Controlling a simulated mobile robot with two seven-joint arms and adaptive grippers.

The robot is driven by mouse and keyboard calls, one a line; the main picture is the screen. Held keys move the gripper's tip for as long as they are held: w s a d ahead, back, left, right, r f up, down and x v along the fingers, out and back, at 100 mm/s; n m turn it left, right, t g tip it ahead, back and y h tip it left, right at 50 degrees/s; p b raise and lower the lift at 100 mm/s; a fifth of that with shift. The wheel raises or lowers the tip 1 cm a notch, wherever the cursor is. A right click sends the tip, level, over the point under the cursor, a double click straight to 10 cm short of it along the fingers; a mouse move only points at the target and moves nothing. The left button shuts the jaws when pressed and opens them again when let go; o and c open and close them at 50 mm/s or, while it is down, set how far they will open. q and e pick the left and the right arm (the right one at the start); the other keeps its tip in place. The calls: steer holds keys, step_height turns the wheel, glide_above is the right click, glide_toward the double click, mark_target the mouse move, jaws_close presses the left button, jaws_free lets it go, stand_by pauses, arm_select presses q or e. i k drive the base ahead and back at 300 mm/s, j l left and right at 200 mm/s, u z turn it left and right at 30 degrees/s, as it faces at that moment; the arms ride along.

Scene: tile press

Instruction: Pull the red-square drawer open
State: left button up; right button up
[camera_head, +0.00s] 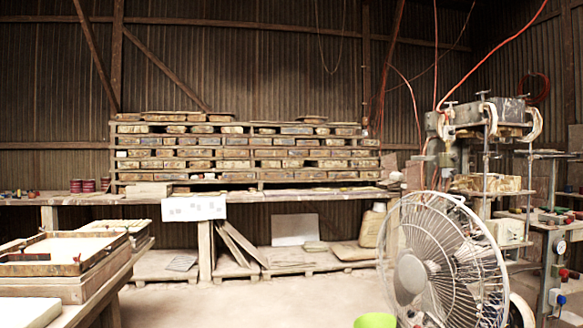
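I see no drawer with a red square in the head view. Neither of my grippers nor my arms shows in this view.
A large standing fan (443,262) stands at the front right, before a press-like machine (487,115). A workbench (300,196) with stacked wooden molds (240,153) runs along the back wall. A table with wooden trays (65,250) is at left. A green object (375,320) is cut off below. The middle floor is clear.

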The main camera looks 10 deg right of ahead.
mark_target(284, 164)
steer(key=i, duration=3.75)
steer(key=i+l+z, duration=0.2)
steer(key=i, duration=0.4)
steer(key=i+j+z, duration=0.15)
steer(key=i, duration=0.4)
steer(key=i+z, duration=0.2)
steer(key=i, duration=0.4)
steer(key=i+j+z, duration=0.2)
steer(key=i, duration=0.4)
